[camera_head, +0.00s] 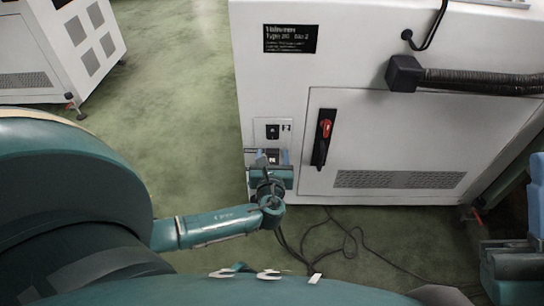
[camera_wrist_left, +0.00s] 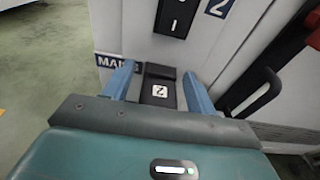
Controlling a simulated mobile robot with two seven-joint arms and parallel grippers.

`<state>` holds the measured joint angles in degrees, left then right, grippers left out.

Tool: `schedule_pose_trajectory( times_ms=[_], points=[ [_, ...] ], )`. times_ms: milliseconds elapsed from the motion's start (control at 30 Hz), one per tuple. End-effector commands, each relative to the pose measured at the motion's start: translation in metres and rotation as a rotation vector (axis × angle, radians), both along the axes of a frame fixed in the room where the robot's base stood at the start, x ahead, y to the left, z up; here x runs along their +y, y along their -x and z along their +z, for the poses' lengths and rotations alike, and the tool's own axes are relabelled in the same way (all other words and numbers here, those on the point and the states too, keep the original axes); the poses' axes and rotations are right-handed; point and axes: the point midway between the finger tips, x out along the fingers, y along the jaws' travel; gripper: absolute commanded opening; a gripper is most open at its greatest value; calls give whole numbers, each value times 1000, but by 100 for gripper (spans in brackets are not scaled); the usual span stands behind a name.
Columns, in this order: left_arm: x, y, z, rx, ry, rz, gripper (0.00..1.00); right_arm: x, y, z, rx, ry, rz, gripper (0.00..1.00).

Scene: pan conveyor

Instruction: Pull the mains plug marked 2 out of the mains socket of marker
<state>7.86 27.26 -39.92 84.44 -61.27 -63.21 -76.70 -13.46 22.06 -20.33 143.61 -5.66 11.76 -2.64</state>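In the head view the plug (camera_head: 273,156) shows small, partly covered by my left gripper (camera_head: 269,160). In the left wrist view the blue fingers of the left gripper (camera_wrist_left: 158,88) stand on either side of the plug, with narrow gaps showing. My right gripper (camera_head: 534,200) is at the right edge of the head view, cut off, its opening hidden.
The white machine (camera_head: 390,145) has a black rocker switch (camera_head: 273,131) above the socket and a red and black handle (camera_head: 323,138) to the right. Black cables (camera_head: 345,240) lie on the green floor. A second white cabinet (camera_head: 45,50) stands at the upper left.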

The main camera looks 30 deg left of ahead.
Motion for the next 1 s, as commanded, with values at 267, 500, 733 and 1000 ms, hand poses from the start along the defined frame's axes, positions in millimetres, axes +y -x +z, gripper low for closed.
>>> schedule_pose_trajectory(
  times_ms=[267,500,733,1000],
  points=[
    [0,0,0,0,0,0,34,0,0,0,1,0,0,0],
    [0,0,0,0,0,0,14,0,0,0,3,0,1,0],
    [0,0,0,0,0,0,51,0,0,-1,4,0,2,0],
    [0,0,0,0,0,0,60,0,0,-1,4,0,2,0]
  ],
)
